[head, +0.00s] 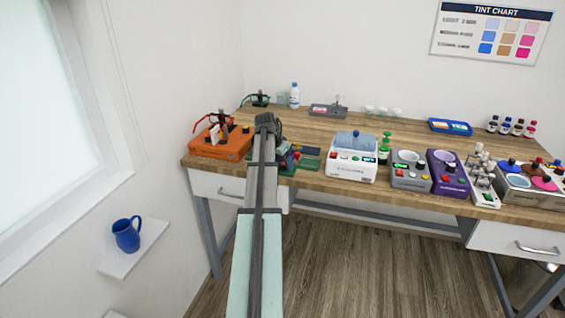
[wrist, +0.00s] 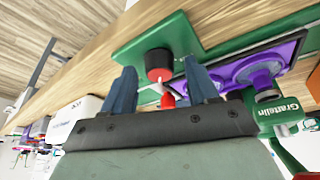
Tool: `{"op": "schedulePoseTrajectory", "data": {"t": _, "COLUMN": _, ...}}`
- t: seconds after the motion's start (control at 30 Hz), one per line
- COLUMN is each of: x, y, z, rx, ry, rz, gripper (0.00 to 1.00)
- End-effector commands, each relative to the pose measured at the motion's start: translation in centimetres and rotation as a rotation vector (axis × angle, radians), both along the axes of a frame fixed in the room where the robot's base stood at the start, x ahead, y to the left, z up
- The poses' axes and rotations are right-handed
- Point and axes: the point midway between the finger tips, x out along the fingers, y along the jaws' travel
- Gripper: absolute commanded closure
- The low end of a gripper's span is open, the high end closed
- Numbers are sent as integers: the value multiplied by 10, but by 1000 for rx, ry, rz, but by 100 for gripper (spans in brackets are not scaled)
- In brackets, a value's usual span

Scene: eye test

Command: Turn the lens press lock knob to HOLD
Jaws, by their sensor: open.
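A green device labelled "Gratelin" (wrist: 279,108) with purple round parts (wrist: 258,72) is close in the wrist view; I take it to be the lens press. On its flat green plate (wrist: 135,50) is a round black knob with a red rim (wrist: 159,62). A small red part (wrist: 168,100) shows below it. No HOLD mark is readable. My gripper (wrist: 162,84) is open, its two blue fingers apart, with the knob seen between and just beyond their tips. I cannot tell whether they touch it. In the head view my arm hides much of the green device (head: 310,152).
An orange box (head: 222,145) stands left of my arm.

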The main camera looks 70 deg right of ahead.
Motion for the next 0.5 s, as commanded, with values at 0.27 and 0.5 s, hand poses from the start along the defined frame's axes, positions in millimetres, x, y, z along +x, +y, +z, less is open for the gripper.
{"op": "schedulePoseTrajectory", "data": {"t": 0.27, "x": 0, "y": 0, "z": 0, "rx": 0, "ry": 0, "rz": 0, "gripper": 46}}
{"op": "schedulePoseTrajectory", "data": {"t": 0.5, "x": 0, "y": 0, "z": 0, "rx": 0, "ry": 0, "rz": 0, "gripper": 69}}
